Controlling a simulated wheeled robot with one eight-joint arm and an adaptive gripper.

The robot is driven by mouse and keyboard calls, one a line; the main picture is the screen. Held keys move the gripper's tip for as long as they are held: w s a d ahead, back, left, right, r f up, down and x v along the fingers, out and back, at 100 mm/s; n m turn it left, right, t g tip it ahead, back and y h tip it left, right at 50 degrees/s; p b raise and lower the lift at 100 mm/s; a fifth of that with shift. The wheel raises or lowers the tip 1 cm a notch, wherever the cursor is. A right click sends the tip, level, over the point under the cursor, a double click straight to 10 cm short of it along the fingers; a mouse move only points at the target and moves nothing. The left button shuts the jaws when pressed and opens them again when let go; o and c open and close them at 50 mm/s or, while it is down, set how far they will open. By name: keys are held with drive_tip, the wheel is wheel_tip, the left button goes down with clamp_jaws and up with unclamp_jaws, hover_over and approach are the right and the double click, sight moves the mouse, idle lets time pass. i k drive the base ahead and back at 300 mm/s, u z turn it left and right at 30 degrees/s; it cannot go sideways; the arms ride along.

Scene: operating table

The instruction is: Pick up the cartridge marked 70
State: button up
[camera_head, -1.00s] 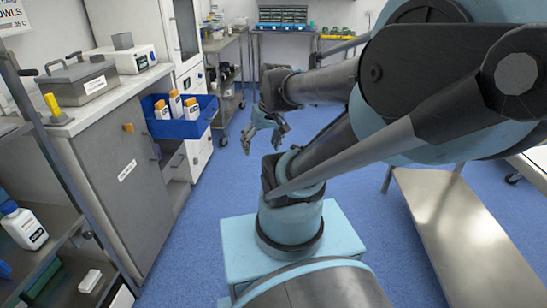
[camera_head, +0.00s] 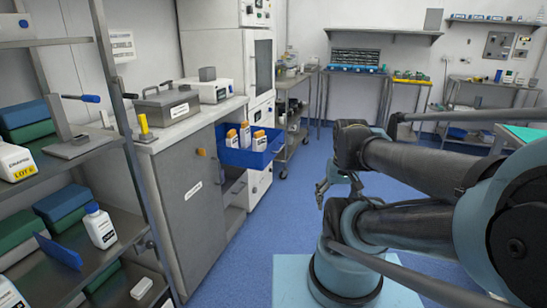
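I cannot make out a cartridge marked 70; no marking "70" is readable in view. Small white bottles with orange caps (camera_head: 246,134) stand in a blue bin on the side of the cabinet, their labels too small to read. A white bottle with a blue cap (camera_head: 100,227) stands on the left rack. My gripper (camera_head: 337,192) hangs over the blue floor, right of the blue bin and well apart from it. Its fingers appear spread, with nothing seen between them.
The blue bin (camera_head: 252,158) juts out from the grey cabinet (camera_head: 190,205). A lidded metal box (camera_head: 168,104) and a white device (camera_head: 212,90) sit on the counter. The left rack (camera_head: 85,250) holds green and blue boxes. Floor (camera_head: 255,245) between cabinet and arm is clear.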

sight(231, 140)
drive_tip(key=k, duration=1.3)
drive_tip(key=u, duration=0.6)
drive_tip(key=i, duration=1.8)
drive_tip(key=z, duration=0.6)
